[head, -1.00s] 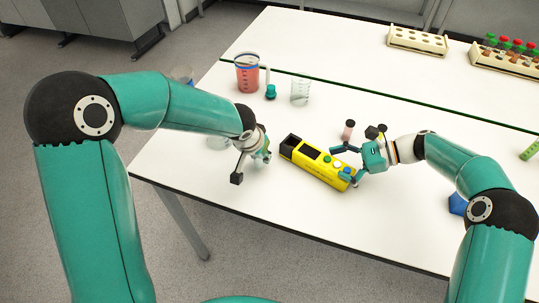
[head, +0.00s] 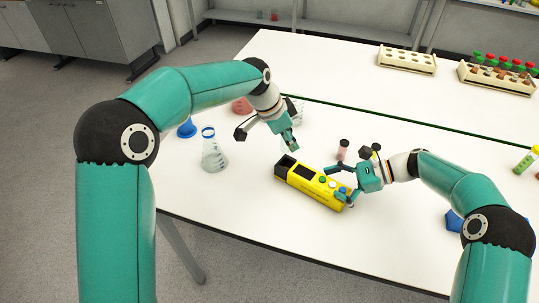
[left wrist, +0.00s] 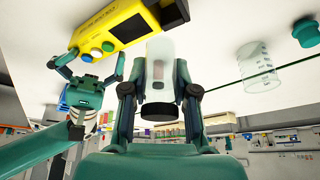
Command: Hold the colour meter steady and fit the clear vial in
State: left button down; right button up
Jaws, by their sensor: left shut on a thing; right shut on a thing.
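The yellow colour meter (head: 308,183) lies on the white table, with a dark open well at its far-left end and coloured buttons near the other end. My right gripper (head: 342,188) is shut on the button end of the meter. My left gripper (head: 292,146) is above the table, just beyond the well end. In the left wrist view it is shut on the clear vial (left wrist: 160,72), which has a black cap. The vial is apart from the meter, which also shows in that view (left wrist: 112,24). In the head view the vial is hard to make out.
A small pink vial with a dark cap (head: 343,149) stands just behind the meter. A conical flask (head: 213,156) and a red-filled beaker (head: 241,106) stand to the left; a clear beaker (left wrist: 262,72) is near my left gripper. Vial racks (head: 406,60) stand at the back right.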

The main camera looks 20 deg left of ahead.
pick_arm(q)
jog(key=f, duration=0.1)
send_over(293, 163)
jog(key=s, duration=0.2)
jog(key=shift+w+a+f, duration=0.1)
jog(key=shift+a+f, duration=0.05)
jog(key=shift+f, duration=1.05)
jog(key=shift+w+a+f, duration=0.1)
jog(key=shift+a+f, duration=0.05)
jog(key=shift+f, duration=1.15)
jog(key=shift+w, duration=0.1)
jog(key=shift+w, duration=0.1)
jog(key=shift+w+a, duration=0.15)
jog(key=shift+w, duration=0.1)
jog(key=shift+f, duration=1.15)
jog(key=shift+r, duration=0.1)
